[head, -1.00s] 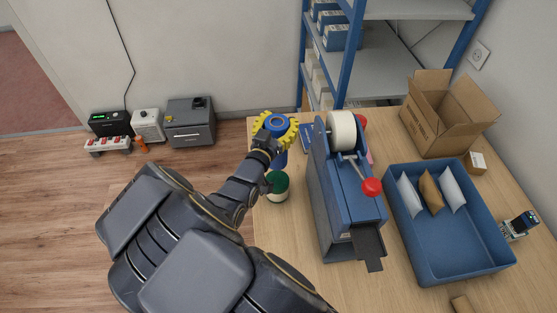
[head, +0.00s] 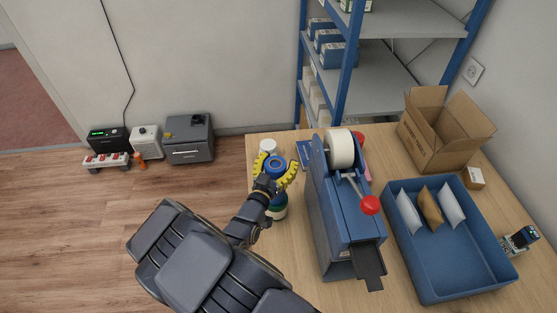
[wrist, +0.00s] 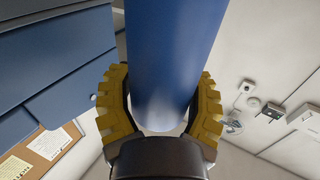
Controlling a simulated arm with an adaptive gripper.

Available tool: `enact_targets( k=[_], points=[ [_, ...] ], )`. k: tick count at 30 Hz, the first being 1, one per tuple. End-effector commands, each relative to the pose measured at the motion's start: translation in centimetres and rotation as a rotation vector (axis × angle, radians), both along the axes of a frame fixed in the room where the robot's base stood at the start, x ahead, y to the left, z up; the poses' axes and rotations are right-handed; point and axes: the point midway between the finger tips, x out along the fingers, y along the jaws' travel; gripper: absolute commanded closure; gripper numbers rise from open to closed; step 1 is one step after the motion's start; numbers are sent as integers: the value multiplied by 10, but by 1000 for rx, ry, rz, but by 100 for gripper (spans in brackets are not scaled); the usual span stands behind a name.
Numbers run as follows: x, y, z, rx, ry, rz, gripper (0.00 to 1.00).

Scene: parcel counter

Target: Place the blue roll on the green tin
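The blue roll (head: 276,162) stands upright between the yellow fingers of my gripper (head: 275,170), which press on both its sides. In the wrist view the roll (wrist: 168,60) fills the middle, with a finger against each side of it. I cannot tell whether the roll's lower end touches the tin's lid.
A blue tape dispenser (head: 340,205) with a red knob stands close on the right. A white round item (head: 267,146) is just behind the gripper. Farther right are a blue tray (head: 455,283) with pouches and an open carton (head: 445,135). The counter's left edge is near.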

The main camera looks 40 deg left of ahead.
Motion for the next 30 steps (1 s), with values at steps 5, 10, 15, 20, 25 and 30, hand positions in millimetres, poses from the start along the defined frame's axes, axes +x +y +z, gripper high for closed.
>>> enact_targets(
  k=[5,10,15,20,25,30],
  points=[
    [0,0,0,0,0,0,22],
    [0,0,1,0,0,0,22],
    [-9,-2,2,-3,0,3,22],
    [-27,-6,3,-1,1,3,22],
    [-37,-11,3,0,-1,0,22],
    [-38,-12,3,-1,-1,-1,22]
  ],
)
